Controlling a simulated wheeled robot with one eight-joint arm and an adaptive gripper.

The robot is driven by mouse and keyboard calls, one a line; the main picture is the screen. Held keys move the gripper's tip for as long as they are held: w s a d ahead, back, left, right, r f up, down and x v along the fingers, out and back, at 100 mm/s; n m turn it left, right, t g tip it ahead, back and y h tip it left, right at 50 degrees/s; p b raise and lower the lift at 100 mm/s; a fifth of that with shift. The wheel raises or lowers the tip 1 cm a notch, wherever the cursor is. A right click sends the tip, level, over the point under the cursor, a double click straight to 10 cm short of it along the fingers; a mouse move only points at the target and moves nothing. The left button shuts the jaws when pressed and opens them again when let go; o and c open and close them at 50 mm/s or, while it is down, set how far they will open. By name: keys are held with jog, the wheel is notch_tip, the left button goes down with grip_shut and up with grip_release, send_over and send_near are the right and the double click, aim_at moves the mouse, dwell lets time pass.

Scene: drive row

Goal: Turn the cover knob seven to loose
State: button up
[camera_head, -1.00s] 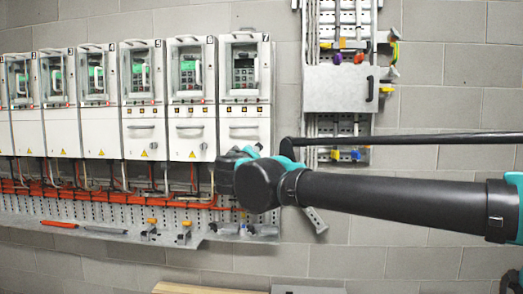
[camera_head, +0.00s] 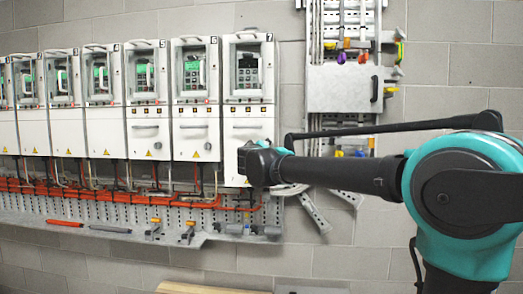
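Drive seven (camera_head: 248,90) is the rightmost white cabinet in the row, with a "7" at its top right corner. Its upper part has a display window and its lower cover (camera_head: 245,130) has a horizontal handle. The cover knob of drive seven cannot be made out; my arm's end is close to that lower right area and may hide it. My gripper (camera_head: 252,163) is in front of the lower part of this cover. Its fingers cannot be made out against the dark wrist, so whether it is open or touching anything is unclear.
Drive six (camera_head: 195,95) stands directly left, with a small round knob (camera_head: 207,141) on its cover. An orange cable bundle (camera_head: 120,193) and perforated tray (camera_head: 100,221) run below. Grey angled brackets (camera_head: 314,212) and a grey wall panel (camera_head: 343,88) are to the right.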

jog(key=shift+w, duration=0.1)
grip_shut()
dwell(0.3)
jog(key=shift+r+n, duration=0.15)
jog(key=shift+n, duration=7.75)
